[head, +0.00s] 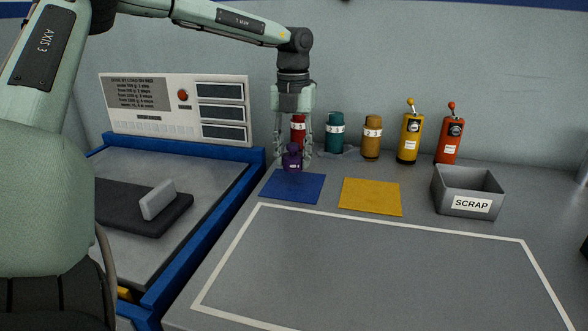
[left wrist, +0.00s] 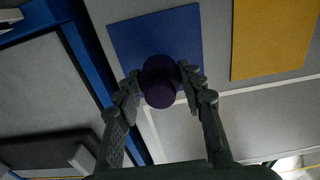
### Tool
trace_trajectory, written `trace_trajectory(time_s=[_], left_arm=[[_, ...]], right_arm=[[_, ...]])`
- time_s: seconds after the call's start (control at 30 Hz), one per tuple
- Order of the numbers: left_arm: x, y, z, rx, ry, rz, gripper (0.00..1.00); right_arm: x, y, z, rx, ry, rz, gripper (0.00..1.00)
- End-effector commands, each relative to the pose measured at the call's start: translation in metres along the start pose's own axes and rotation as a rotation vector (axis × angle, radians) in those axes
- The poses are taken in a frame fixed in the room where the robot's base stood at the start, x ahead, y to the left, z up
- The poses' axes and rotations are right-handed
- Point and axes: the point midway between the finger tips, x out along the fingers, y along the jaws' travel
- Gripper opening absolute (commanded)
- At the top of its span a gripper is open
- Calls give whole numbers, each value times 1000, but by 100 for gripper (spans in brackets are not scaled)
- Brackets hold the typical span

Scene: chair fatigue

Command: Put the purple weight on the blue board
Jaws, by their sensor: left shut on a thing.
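The purple weight (head: 292,158) is between the fingers of my left gripper (head: 293,155), which is shut on it. In the left wrist view the weight (left wrist: 160,82) shows from above between the two fingertips (left wrist: 158,84). The blue board (head: 293,186) lies flat on the grey table, just below and in front of the weight in the head view. In the left wrist view the blue board (left wrist: 150,42) is partly covered by the weight. I cannot tell whether the weight touches the board. My right gripper is not in view.
A yellow board (head: 370,196) lies to the right of the blue one. Behind stand red (head: 298,127), teal (head: 334,133) and orange (head: 371,137) weights, and yellow (head: 410,138) and red-orange (head: 449,139) canisters. A scrap bin (head: 467,192) is at right. The white-outlined area in front is clear.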

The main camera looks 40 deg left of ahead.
Motion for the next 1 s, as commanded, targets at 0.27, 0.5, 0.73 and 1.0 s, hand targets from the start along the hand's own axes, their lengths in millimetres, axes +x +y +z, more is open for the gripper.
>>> trace_trajectory(time_s=[0.27, 0.5, 0.73, 1.0], left_arm=[[26, -2, 0, 0, 2, -2, 0], [40, -2, 1, 0, -3, -2, 0], [42, -2, 1, 0, -3, -2, 0], [42, -1, 0, 0, -1, -1, 59]], right_arm=[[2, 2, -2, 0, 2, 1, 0], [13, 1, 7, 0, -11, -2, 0], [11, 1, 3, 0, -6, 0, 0], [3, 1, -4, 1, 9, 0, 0]])
